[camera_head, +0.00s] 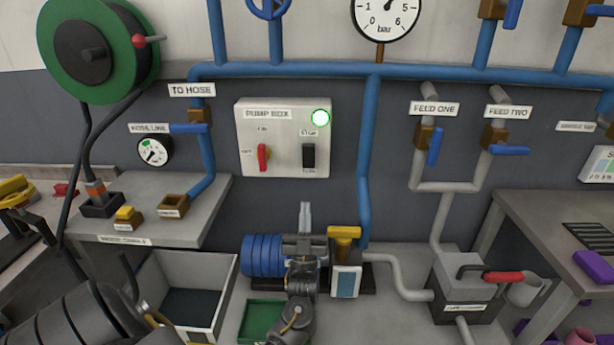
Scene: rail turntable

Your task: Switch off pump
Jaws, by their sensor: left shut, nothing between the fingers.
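The white pump box (284,165) is on the grey wall, with its green lamp (320,118) lit. Its red rotary handle (263,157) stands upright, in line with the label above it that seems to read ON; a label at its left seems to read OFF. A black switch (308,156) sits at its right, under a label that seems to read STOP. The pump with its blue motor (262,256) is below. My left gripper (305,208) is shut and empty, pointing up in front of the pump, below the box and apart from it. My right gripper is out of view.
Blue pipes (365,180) run above and right of the box. A left shelf (200,225) carries small parts under a hose reel (88,50). Feed valves (434,145) are at right, above a grey tank (465,290). An open bin (190,270) stands lower left.

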